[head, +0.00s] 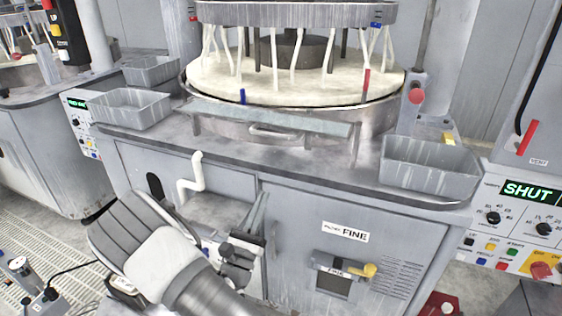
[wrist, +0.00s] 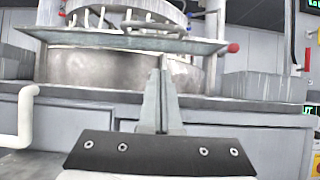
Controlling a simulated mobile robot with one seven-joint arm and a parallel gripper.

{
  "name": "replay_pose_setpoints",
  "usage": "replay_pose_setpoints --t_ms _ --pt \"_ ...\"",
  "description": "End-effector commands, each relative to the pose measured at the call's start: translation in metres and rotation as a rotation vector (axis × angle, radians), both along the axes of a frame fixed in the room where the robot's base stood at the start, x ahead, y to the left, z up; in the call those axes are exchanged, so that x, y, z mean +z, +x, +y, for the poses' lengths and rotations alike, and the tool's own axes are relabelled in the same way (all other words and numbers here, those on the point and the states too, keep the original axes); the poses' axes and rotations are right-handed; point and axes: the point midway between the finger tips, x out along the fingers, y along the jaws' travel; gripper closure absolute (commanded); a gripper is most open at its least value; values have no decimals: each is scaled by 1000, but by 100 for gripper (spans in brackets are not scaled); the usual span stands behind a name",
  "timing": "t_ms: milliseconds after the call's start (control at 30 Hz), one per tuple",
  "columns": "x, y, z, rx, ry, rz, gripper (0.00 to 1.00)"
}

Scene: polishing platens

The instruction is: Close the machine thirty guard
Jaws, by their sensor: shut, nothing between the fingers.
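The guard (head: 255,115) is a long, pale, glassy panel at the front of the round polishing platen (head: 300,82). It slopes outward, nearly flat, over the front rim, and a metal bar handle (head: 277,132) is on its front side. In the wrist view the guard (wrist: 120,42) spans the upper picture, with a handle-like bar (wrist: 155,24) above it. My gripper (head: 259,204) is in front of the cabinet, below the guard and apart from it. Its fingers (wrist: 162,75) are together and empty, pointing up towards the guard.
Grey bins stand on the ledge at left (head: 130,109) and right (head: 430,165). A white bent pipe (head: 196,172) stands left of my gripper. A red knob (head: 416,96) is on the right post. A control panel (head: 525,220) at far right shows SHUT.

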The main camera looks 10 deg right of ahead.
Motion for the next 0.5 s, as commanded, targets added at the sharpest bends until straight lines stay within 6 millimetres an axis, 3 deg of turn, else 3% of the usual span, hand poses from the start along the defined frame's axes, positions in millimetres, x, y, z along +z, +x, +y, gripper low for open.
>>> replay_pose_setpoints --t_ms 167,500 --pt "10 13 -9 1 0 -2 100" --pt "48 61 -46 -1 1 -4 100"
